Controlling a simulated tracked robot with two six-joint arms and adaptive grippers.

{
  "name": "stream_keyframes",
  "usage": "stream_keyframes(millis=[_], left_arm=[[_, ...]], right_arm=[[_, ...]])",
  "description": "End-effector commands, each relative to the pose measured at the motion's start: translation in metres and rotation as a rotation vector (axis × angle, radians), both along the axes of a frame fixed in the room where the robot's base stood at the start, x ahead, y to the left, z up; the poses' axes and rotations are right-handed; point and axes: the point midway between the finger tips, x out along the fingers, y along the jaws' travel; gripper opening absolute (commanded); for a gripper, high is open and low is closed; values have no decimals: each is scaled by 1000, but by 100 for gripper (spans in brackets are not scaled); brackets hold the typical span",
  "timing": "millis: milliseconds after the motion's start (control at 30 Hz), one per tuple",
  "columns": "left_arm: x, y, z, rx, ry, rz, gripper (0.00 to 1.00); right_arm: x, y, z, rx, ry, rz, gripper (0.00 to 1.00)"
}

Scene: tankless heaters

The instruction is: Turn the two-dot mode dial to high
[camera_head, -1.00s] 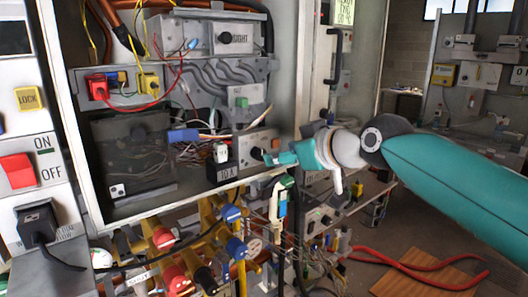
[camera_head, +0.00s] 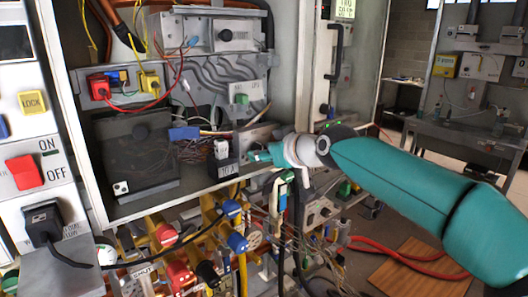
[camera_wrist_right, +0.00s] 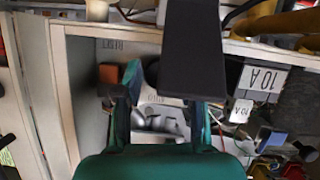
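My right gripper (camera_head: 262,155) is teal and points left at the front of a grey control box (camera_head: 258,134) in the open cabinet, covering part of its face. The black dial on that face is hidden behind the gripper in the head view. In the right wrist view the gripper (camera_wrist_right: 160,110) has its teal fingers apart. An upside-down label on a pale panel (camera_wrist_right: 168,100), apparently HIGH, shows between them. A large black block covers the view above the right finger, and no dial or dots can be made out. My left gripper is not in view.
A black 10 A block (camera_head: 223,165) stands just left of my right gripper; its label also shows in the right wrist view (camera_wrist_right: 262,78). Coloured valves and pipes (camera_head: 235,242) and cables crowd the space below. A switch panel (camera_head: 30,172) stands at the left.

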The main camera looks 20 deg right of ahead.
Motion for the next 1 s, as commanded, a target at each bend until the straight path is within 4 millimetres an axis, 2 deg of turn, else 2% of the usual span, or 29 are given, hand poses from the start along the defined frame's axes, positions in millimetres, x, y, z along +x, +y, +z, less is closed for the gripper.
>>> stream_keyframes(millis=[33, 200, 567, 1000], left_arm=[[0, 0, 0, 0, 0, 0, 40], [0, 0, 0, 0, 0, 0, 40], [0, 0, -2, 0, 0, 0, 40], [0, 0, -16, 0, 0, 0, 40]], right_arm=[[0, 0, 0, 0, 0, 0, 26], [0, 0, 0, 0, 0, 0, 0], [0, -1, -1, 46, 17, -1, 0], [1, -3, -2, 331, 120, -2, 0]])
